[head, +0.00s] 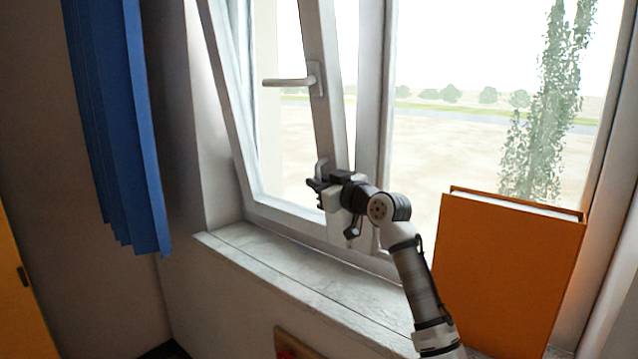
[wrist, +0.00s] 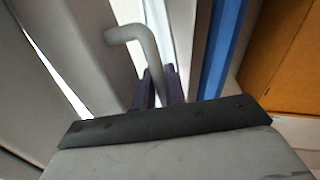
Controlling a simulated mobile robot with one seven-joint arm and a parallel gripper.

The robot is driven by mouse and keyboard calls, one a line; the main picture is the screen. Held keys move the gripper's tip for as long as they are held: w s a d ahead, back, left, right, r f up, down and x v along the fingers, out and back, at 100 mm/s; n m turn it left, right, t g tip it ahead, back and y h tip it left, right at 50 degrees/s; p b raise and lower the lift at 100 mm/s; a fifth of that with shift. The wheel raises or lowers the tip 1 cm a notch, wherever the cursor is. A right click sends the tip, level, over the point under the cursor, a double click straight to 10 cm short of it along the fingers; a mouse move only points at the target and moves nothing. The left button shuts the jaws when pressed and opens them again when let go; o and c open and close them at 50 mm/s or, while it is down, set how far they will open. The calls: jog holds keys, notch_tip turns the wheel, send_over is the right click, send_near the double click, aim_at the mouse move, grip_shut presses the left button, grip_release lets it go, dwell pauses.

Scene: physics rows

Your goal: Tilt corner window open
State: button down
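The corner window's left sash (head: 328,100) leans inward at the top, with a wedge-shaped gap along its right edge that narrows downward. A grey lever handle (head: 290,82) on its right stile lies horizontal, pointing left. My gripper (head: 316,190) is well below that lever, in front of the lower sash. In the wrist view, a bent light-grey bar (wrist: 135,35) runs down between my dark fingers (wrist: 160,92). A small grey upright piece (head: 320,168) by the gripper in the head view may be the same bar. Whether the fingers press on it cannot be told.
A marble-like sill (head: 300,285) runs below the window. A large orange book-like block (head: 505,270) stands at the right, near my arm. A blue curtain (head: 120,120) hangs at the left; the left part of the sill is clear.

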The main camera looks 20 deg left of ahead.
jog(key=shift+r, duration=0.1)
jog(key=shift+w+d+r+m, duration=0.2)
jog(key=shift+w+r+m, duration=0.05)
jog(key=shift+w+m, duration=0.05)
jog(key=shift+w+f, duration=0.15)
jog(key=c, duration=1.5)
grip_release()
jog(key=b+v, duration=0.4)
jog(key=v, duration=1)
jog(key=shift+a, duration=0.1)
